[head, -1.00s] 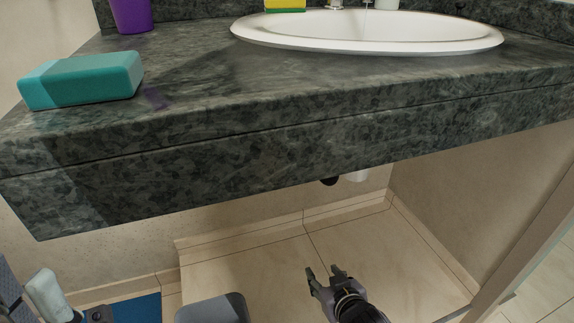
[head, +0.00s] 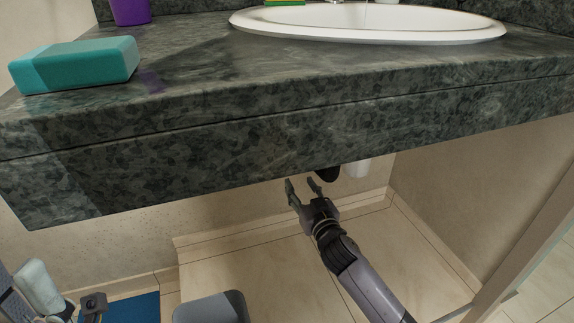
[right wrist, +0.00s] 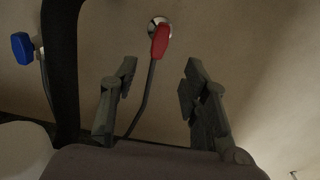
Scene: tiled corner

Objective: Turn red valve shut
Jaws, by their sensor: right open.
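The red valve (right wrist: 160,41) shows in the right wrist view, on a round silver fitting (right wrist: 157,24) on the wall, with a thin hose running down from it. The counter hides it in the head view. My right gripper (right wrist: 156,76) is open and empty. Its two fingers stand apart below the red handle in the wrist picture, with the handle in line with the gap; how far off it is in depth I cannot tell. In the head view my right gripper (head: 303,184) is under the counter's front edge. My left gripper is not clearly in view.
A dark drain pipe (right wrist: 62,70) and a blue valve (right wrist: 22,48) are left of the red valve. The stone counter (head: 300,140) with the sink (head: 370,34) overhangs my right arm. A teal box (head: 75,64) lies on the counter. The floor below is mostly clear.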

